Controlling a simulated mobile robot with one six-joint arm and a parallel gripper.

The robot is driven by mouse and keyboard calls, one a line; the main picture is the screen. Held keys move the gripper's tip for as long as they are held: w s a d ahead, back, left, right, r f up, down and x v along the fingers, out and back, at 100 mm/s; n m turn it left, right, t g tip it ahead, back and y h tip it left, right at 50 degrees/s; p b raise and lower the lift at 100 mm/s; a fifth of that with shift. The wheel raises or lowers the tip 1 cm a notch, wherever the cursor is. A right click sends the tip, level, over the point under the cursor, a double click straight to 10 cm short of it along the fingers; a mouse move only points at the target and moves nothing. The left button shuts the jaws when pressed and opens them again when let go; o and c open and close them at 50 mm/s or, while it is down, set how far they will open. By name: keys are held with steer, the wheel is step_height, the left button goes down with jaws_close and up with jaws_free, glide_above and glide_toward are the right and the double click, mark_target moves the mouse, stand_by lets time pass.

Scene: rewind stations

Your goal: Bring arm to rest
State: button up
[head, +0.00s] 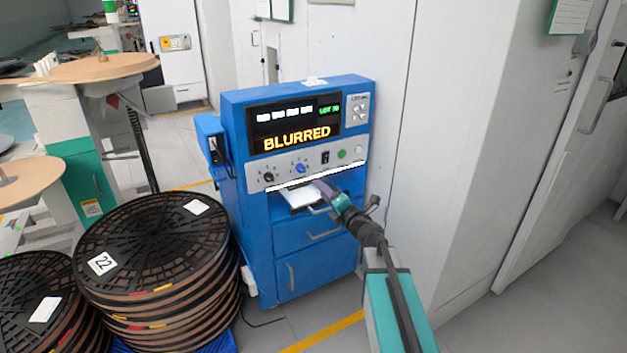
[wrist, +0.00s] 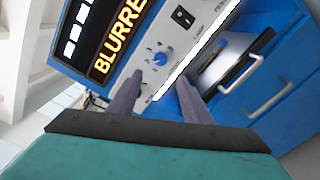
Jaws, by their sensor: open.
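My arm reaches forward from the lower right in the head view, and my gripper (head: 322,187) is at the front of a blue machine (head: 300,245). In the wrist view my gripper (wrist: 158,92) shows two grey fingers spread apart with nothing between them. They point at the machine's control panel, near a blue knob (wrist: 162,59). I cannot tell whether a finger touches the panel. The machine's display (head: 296,139) reads "BLURRED" in orange letters. A white sheet (head: 300,196) lies in the slot below the panel, partly hidden by my gripper.
Stacks of black reels (head: 150,240) stand left of the machine, one with a "22" label. Round tan tables (head: 95,68) are farther left. A white wall (head: 480,130) stands close on the right. Grey floor (head: 540,290) is open at the lower right.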

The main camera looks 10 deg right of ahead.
steer(key=s+a+f+m+g+h+p, duration=0.1)
steer(key=s+a+f+m+p, duration=0.15)
steer(key=f, duration=0.55)
steer(key=s+a+f+m+g+p, duration=0.1)
steer(key=s+a+f, duration=0.15)
steer(key=f, duration=0.45)
steer(key=s+d+f+m+g+h+p, duration=0.1)
steer(key=s+d+f+m+g+h, duration=0.2)
steer(key=s+f+m, duration=0.6)
steer(key=s+d+f+m+g+h+p, duration=0.1)
steer(key=s+d+f+m+g+h, duration=0.2)
steer(key=s+f, duration=0.7)
steer(key=s+a+f+m+g+p, duration=0.1)
steer(key=s+f+m+g, duration=0.4)
steer(key=s, duration=0.7)
steer(key=s+a+f+m+g, duration=0.1)
steer(key=s+f+m+g, duration=0.2)
steer(key=s+f+g, duration=0.6)
steer(key=s+a+r+m+y, duration=0.1)
steer(key=s+a+r+m, duration=0.2)
steer(key=s, duration=0.7)
steer(key=shift+a+r+g, duration=0.2)
steer(key=shift+r+g, duration=0.1)
steer(key=shift+r, duration=0.2)
steer(key=shift+s+m, duration=0.1)
steer(key=shift+m, duration=0.15)
